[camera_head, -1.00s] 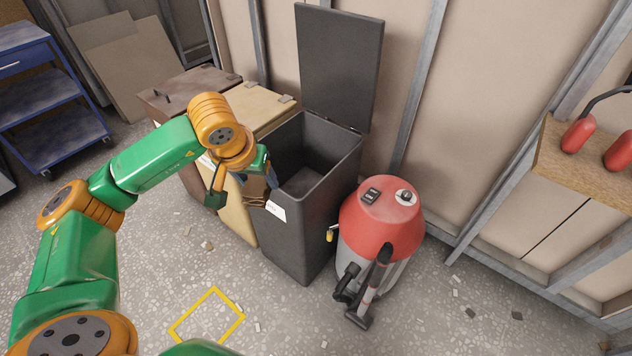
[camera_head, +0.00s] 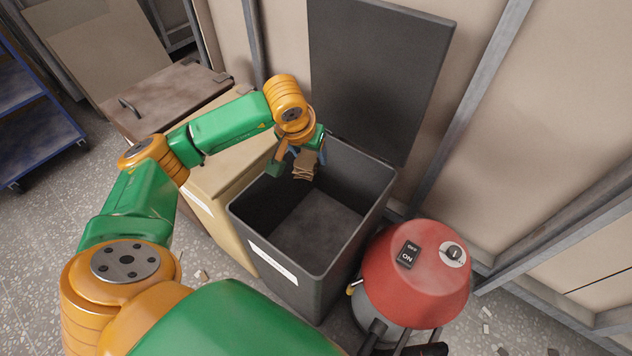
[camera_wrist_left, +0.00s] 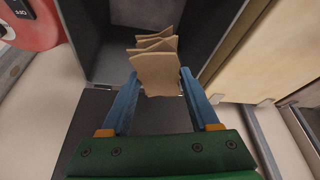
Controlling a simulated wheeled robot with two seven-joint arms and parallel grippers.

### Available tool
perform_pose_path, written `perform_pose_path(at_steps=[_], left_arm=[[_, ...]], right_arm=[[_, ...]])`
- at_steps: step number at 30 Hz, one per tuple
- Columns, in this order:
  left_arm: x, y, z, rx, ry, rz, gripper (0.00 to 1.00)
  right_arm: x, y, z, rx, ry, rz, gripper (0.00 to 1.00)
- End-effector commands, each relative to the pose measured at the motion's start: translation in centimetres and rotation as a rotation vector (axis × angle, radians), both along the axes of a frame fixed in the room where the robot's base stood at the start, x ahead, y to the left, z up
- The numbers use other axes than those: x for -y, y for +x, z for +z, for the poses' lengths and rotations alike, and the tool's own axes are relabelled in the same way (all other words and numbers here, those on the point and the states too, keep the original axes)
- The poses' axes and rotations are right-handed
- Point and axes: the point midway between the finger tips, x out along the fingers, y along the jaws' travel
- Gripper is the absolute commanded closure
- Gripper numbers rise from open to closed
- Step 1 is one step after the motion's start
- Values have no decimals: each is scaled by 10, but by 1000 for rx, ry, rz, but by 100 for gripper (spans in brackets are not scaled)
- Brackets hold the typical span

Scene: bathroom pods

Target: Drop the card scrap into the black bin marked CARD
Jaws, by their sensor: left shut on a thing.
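The card scrap (camera_head: 304,166) is a folded brown piece. My left gripper (camera_head: 302,152) is shut on it and holds it over the open black bin (camera_head: 290,262), near the bin's back left part. In the left wrist view the card scrap (camera_wrist_left: 157,68) sits between the blue fingers of my left gripper (camera_wrist_left: 160,84), with the dark bin interior (camera_wrist_left: 105,45) beyond. The bin's lid (camera_head: 378,75) stands raised at the back. A white label (camera_head: 273,260) is on the bin's front; its writing is too small to read. My right gripper is not in view.
A red and grey vacuum (camera_head: 415,275) stands right of the bin. A tan bin (camera_head: 228,170) with its lid shut and a brown bin (camera_head: 165,95) stand to the left. A blue cart (camera_head: 40,125) is at far left.

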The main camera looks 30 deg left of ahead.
Motion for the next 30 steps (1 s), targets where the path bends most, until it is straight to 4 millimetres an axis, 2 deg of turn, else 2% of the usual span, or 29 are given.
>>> perform_pose_path(at_steps=[1, 6, 9, 15, 16, 19, 20, 27, 30], left_arm=[[0, 0, -14, 0, 0, 0, 92], [0, 0, -41, -1, -1, 0, 92], [0, 0, -46, 1, 0, 1, 92], [0, 0, -44, 1, 0, 1, 92], [0, 0, -44, 1, 0, 1, 33], [0, 0, -44, 1, 0, 1, 6], [0, 0, -44, 1, 0, 1, 4], [0, 0, -43, 1, 0, 1, 4], [1, -2, -34, 3, 0, 0, 4]], right_arm=[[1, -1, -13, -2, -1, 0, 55], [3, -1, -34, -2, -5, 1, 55], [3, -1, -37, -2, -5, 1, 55], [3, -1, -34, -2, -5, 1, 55], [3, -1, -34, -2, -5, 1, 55], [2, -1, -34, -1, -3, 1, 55], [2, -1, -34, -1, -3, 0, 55], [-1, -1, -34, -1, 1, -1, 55], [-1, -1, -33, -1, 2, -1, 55]])
